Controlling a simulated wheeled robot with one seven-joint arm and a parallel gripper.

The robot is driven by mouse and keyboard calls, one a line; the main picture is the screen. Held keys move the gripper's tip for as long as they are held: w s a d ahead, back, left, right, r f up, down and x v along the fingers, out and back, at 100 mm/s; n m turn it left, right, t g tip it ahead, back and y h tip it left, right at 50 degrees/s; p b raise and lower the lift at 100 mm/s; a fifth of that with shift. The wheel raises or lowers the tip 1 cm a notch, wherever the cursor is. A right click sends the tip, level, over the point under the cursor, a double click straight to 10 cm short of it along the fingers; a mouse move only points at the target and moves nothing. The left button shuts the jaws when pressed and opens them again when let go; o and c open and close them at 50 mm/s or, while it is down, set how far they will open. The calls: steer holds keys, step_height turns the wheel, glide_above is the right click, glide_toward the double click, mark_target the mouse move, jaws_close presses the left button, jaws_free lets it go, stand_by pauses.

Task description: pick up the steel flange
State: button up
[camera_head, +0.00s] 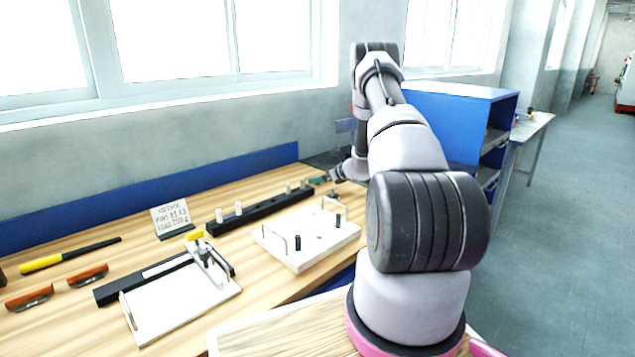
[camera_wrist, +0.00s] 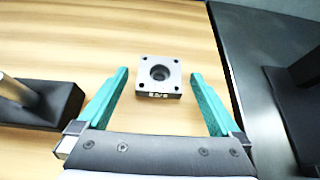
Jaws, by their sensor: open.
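The steel flange (camera_wrist: 158,78) is a small square grey plate with a round central bore and a hole near each corner. It lies flat on the wooden bench in the wrist view. My gripper (camera_wrist: 160,76) is open, with its two teal fingers apart. In that picture one fingertip is left of the flange and the other is right of it, with bare wood showing between each finger and the flange. I cannot tell the height of the fingers above the bench. In the head view my gripper (camera_head: 331,175) is at the bench's far end, and I cannot make out the flange there.
A black bar (camera_head: 262,206) with upright pegs lies near my gripper; a black block with a metal peg (camera_wrist: 45,103) shows left in the wrist view. A white fixture plate (camera_head: 325,238) stands nearer. The bench edge and a dark surface (camera_wrist: 262,100) are on the right.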

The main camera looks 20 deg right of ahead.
jaws_close()
